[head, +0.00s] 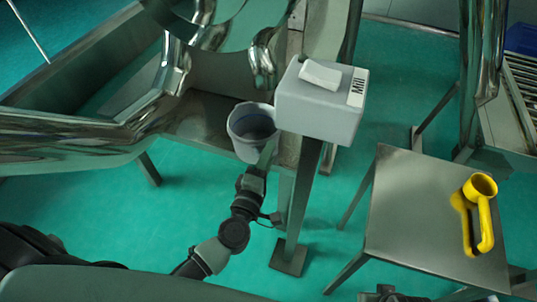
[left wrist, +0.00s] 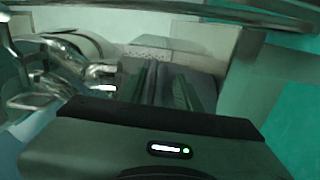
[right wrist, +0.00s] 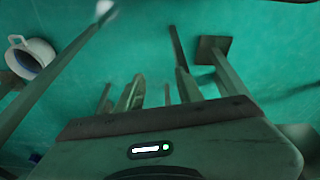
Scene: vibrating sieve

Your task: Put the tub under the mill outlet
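A pale grey tub (head: 238,122), round and open at the top, shows in the head view left of the grey box labelled "Mill" (head: 318,112). A shiny metal spout (head: 262,62) hangs above and behind the tub. My left gripper (head: 268,156) is at the tub's right side and overlaps it. Its fingers look close together in the left wrist view (left wrist: 165,88), but what lies between them is unclear. My right gripper is low at the bottom of the head view (head: 388,295). In the right wrist view its fingers (right wrist: 158,92) stand apart with nothing between them.
A metal table (head: 410,205) on the right carries a yellow handled scoop or cup (head: 483,200). The Mill box stands on a post with a foot plate (head: 289,258). A white round vessel (right wrist: 30,58) shows in the right wrist view. Green floor is open between post and table.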

